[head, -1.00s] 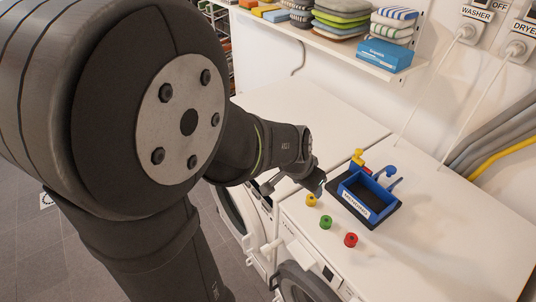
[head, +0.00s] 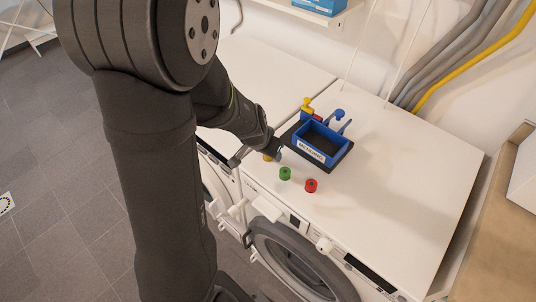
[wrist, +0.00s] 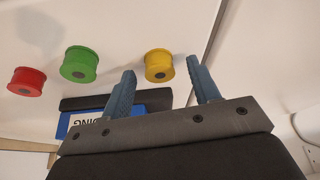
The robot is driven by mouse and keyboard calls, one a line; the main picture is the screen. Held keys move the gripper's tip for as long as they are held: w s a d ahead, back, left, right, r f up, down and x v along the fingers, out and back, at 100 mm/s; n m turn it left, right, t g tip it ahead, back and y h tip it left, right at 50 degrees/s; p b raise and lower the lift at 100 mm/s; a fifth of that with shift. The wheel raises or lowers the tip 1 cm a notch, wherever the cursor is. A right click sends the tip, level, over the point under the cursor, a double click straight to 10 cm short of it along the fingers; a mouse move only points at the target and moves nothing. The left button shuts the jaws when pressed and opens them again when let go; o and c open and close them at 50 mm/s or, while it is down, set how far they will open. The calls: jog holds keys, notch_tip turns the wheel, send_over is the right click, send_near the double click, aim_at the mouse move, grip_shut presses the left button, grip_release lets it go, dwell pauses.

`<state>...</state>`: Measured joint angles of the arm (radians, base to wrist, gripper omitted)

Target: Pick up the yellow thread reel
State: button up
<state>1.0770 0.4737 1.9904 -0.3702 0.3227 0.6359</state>
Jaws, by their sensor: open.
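The yellow thread reel (head: 267,158) stands on the white machine top, mostly hidden behind my gripper (head: 276,151) in the head view. In the wrist view, the yellow reel (wrist: 158,62) shows between the two blue fingers, near their tips. My gripper (wrist: 161,70) is open, and its fingers appear apart from the reel. A green reel (head: 285,173) and a red reel (head: 311,186) stand to its right. They also show in the wrist view, green (wrist: 79,64) and red (wrist: 26,81).
A blue labelled bin (head: 324,136) on a dark tray (head: 341,160) stands just behind the reels, with yellow and blue items at its far side. The machine top (head: 400,180) is clear to the right. Pipes (head: 450,60) run along the wall.

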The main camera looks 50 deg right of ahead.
jog(key=shift+d+f, duration=0.1)
jog(key=shift+f, duration=0.05)
jog(key=c, duration=1.1)
jog(key=shift+o, duration=0.2)
jog(key=shift+r, duration=0.2)
